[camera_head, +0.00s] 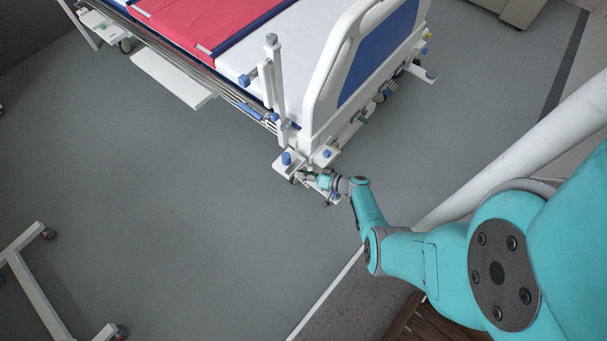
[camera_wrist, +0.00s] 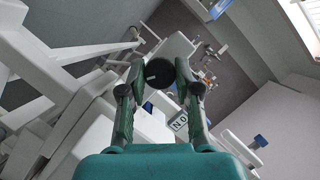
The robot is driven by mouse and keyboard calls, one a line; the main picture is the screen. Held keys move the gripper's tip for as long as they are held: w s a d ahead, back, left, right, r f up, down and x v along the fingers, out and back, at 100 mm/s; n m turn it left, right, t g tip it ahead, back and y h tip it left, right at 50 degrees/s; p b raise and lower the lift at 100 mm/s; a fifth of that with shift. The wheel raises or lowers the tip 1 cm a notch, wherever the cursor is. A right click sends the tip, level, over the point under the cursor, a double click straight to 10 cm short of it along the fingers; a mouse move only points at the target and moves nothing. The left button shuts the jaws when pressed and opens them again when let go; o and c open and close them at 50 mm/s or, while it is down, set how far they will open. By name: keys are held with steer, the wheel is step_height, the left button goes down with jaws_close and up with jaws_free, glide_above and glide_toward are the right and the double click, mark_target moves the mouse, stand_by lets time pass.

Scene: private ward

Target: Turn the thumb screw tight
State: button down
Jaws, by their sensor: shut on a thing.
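A round black knob with a short white mark, which I take for the thumb screw (camera_wrist: 158,73), is between the fingertips of my gripper (camera_wrist: 159,82) in the wrist view. My gripper is shut on it, one green finger on each side. The white mark shows on the face of the knob. In the head view my gripper (camera_head: 311,177) is at the low corner of the bed (camera_head: 322,75), below its footboard. The knob is too small and covered there to make out. How tight the screw is cannot be told.
A white post with blue knobs (camera_head: 272,75) stands at the bed corner, close to my gripper. A small lettered plate (camera_wrist: 180,122) is beside the right finger. A white wheeled frame (camera_head: 40,285) stands at the lower left. The grey floor between is clear.

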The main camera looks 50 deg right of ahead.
stand_by(0.3)
steer(key=c, duration=0.8)
jaws_free()
steer(key=shift+v, duration=3.8)
steer(key=shift+f, duration=0.1)
